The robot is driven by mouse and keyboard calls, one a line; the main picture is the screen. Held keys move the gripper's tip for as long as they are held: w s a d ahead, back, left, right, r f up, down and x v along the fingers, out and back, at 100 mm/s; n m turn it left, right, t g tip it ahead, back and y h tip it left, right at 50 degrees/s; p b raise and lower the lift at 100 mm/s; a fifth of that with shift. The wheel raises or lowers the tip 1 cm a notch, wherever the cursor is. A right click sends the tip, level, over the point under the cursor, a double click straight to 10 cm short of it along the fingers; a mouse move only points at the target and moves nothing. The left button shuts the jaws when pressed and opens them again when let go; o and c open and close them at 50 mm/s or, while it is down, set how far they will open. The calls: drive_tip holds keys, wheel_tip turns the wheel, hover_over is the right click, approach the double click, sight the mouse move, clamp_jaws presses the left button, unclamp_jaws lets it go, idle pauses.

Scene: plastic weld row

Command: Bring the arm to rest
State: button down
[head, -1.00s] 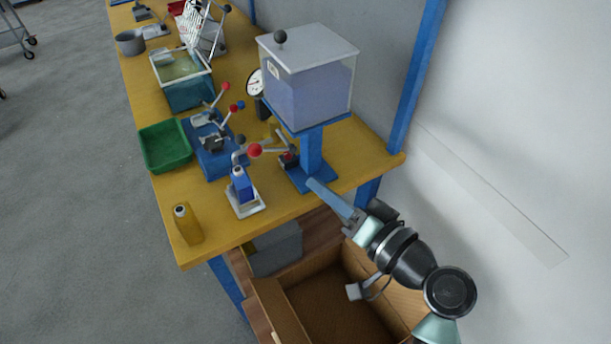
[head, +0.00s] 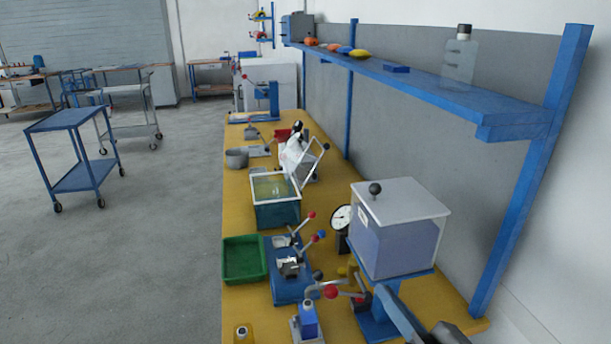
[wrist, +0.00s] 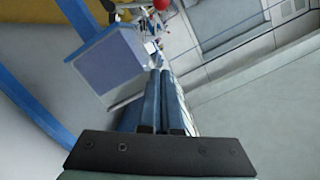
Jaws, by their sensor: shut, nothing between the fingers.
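My gripper (wrist: 160,76) is shut and empty in the wrist view, its two blue-grey fingers side by side. In the head view my gripper (head: 386,294) enters at the bottom right, in front of the tank's blue stand. The clear tank (head: 395,245) has a white lid with a dark knob and bluish contents. It also shows in the wrist view (wrist: 108,62), to the left of the fingers. I cannot tell from these views whether the fingers touch the stand.
The yellow bench (head: 238,205) carries a green tray (head: 244,260), a glass-sided bath (head: 276,214), a blue lever fixture (head: 290,275) and a round gauge (head: 342,217). A blue shelf (head: 430,96) overhangs its right side. A blue cart (head: 84,176) stands on the open floor at left.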

drive_tip(key=w+a+r+n+t+h, duration=0.1)
drive_tip(key=a+r, duration=0.1)
drive_tip(key=r, duration=0.5)
drive_tip(key=w+a+r+n+t, duration=0.1)
drive_tip(key=w+a+r+t, duration=0.1)
drive_tip(key=r, duration=0.5)
drive_tip(key=s+a+r+t+h, duration=0.1)
drive_tip(key=s+a+r+t, duration=0.1)
drive_tip(key=r, duration=0.7)
drive_tip(key=s+a+r+n+t+h+p, duration=0.1)
drive_tip(key=s+a+r+t, duration=0.2)
drive_tip(key=s+r, duration=0.3)
drive_tip(key=s+a+r+n+t+h+p, duration=0.1)
drive_tip(key=s+a+r+t, duration=0.2)
drive_tip(key=r, duration=0.9)
drive_tip(key=shift+s+a, duration=0.6)
drive_tip(key=shift+s, duration=0.15)
